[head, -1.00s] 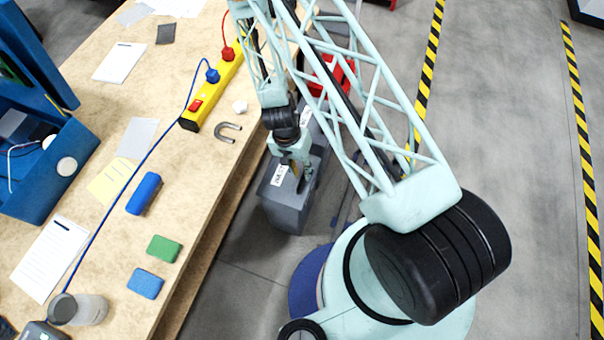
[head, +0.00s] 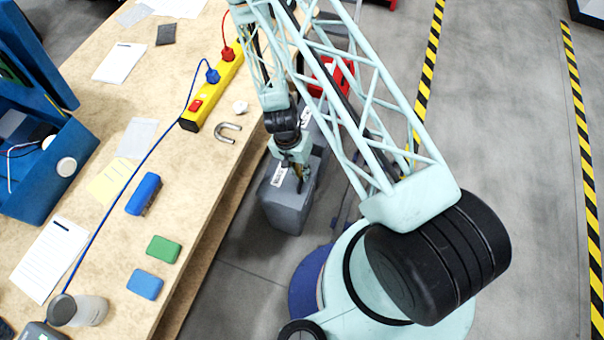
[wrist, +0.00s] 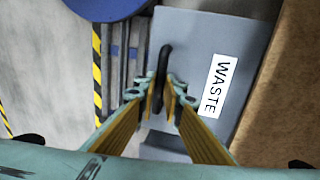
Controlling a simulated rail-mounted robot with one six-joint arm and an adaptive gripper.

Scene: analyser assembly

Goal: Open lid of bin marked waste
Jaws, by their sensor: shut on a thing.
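The grey waste bin (head: 284,215) stands on the floor against the right side of the workbench. Its grey lid (wrist: 205,45) carries a white label (wrist: 216,86) reading WASTE in the wrist view. The label also shows in the head view (head: 279,174). A black handle (wrist: 163,72) runs along the lid, left of the label in the wrist view. My gripper (wrist: 165,95) is shut on this handle, one finger on each side. In the head view my gripper (head: 300,182) is at the lid and hides part of it. I cannot tell how far the lid is tilted.
The workbench (head: 207,215) borders the bin on the left, with a yellow power strip (head: 213,92) and a magnet (head: 228,132) near its edge. A red object (head: 331,75) is behind the bin, partly hidden by my arm. Open floor (head: 515,150) lies right.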

